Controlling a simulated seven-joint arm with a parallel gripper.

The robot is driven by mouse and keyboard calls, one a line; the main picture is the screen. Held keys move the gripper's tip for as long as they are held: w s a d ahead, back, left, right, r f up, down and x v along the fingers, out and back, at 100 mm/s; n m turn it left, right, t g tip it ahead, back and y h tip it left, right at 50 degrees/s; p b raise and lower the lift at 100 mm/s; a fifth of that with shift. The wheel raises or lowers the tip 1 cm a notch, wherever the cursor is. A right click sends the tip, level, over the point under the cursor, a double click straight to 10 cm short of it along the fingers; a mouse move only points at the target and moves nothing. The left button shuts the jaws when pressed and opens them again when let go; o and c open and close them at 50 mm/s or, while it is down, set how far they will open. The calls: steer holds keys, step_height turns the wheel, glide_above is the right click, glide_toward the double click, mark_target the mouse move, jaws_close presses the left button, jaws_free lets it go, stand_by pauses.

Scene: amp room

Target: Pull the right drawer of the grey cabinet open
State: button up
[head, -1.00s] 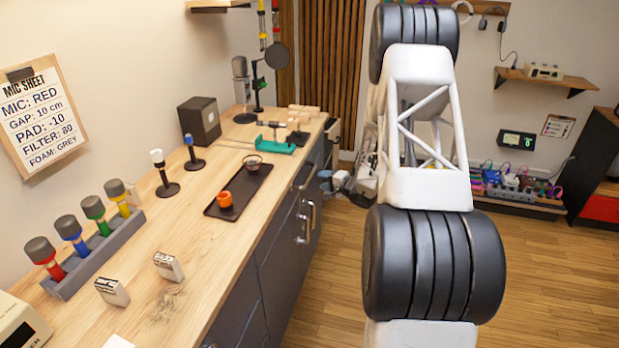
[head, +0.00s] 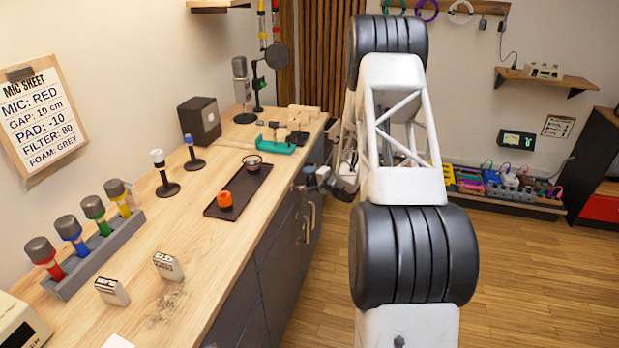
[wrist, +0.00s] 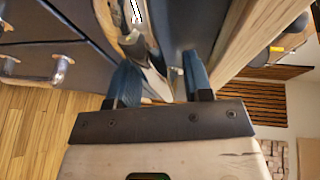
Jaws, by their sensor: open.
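The grey cabinet (head: 270,245) stands under the wooden counter, with dark fronts and metal bar handles. Two handles (head: 311,215) show near its far end in the head view. My gripper (head: 315,175) is at the cabinet's far end, just below the counter edge. In the wrist view my gripper (wrist: 162,82) has its two blue fingers apart. A metal handle (wrist: 143,50) on a dark front lies ahead, between the fingers in the picture. I cannot tell whether they touch it. The drawer's far part is hidden by my arm.
The wooden counter (head: 205,275) carries a black tray (head: 240,190), a microphone rack (head: 95,248) and stands. Its edge runs close beside my gripper in the wrist view. More handles (wrist: 60,70) show at left there. The wooden floor (head: 520,265) at right is clear.

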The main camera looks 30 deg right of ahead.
stand_by(0.3)
jaws_close()
steer(key=s+d, duration=2.2)
steer(key=shift+s+d, duration=0.1)
jaws_free()
steer(key=v, duration=0.7)
steer(key=shift+s+d, duration=0.15)
steer(key=shift+s, duration=0.2)
